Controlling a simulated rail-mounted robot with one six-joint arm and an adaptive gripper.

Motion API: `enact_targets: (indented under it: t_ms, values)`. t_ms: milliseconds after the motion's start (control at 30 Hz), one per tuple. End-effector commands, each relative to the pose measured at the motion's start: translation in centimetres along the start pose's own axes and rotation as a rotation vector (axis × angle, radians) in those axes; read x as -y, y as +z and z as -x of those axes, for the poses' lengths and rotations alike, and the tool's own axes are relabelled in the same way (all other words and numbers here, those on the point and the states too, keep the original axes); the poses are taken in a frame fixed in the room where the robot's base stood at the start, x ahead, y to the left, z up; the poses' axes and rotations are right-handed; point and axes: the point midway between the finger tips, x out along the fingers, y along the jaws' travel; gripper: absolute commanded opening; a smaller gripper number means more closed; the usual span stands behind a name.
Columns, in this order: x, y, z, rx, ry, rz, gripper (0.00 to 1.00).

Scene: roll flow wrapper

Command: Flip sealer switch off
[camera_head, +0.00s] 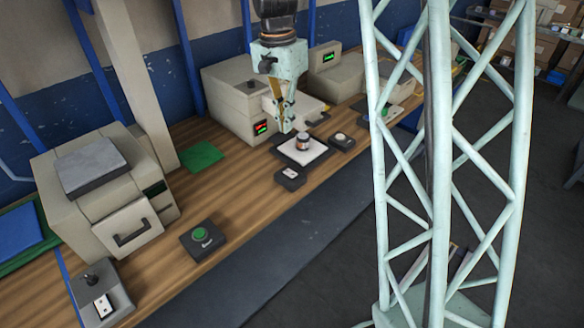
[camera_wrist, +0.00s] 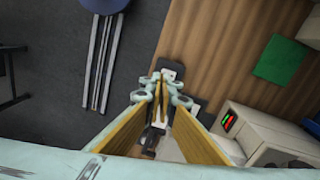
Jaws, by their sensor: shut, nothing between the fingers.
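My gripper (camera_head: 286,130) is shut and empty, pointing down over the bench in front of the beige machine with a red and green display (camera_head: 232,112). A small dark switch box with a white rocker (camera_head: 290,179) sits on the bench near its front edge, below and apart from my fingertips in the head view. In the wrist view my fingertips (camera_wrist: 158,76) overlap the switch box (camera_wrist: 172,67), partly covering it. The rocker's position is too small to tell. That beige machine also shows in the wrist view (camera_wrist: 255,130).
A white plate (camera_head: 290,157) with a dark-banded roll (camera_head: 302,141) lies behind the switch box. A dark box with a pale button (camera_head: 341,141) is to its right. A green-button box (camera_head: 202,239) stands left.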

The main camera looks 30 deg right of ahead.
Motion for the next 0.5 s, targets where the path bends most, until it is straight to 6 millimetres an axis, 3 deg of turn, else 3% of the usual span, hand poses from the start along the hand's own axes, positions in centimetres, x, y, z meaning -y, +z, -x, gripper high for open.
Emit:
enact_targets:
  t_ms: [500]
  values:
    - [2.3, -3.5, -5.7, 0.025, 0.045, -0.139, 0.0]
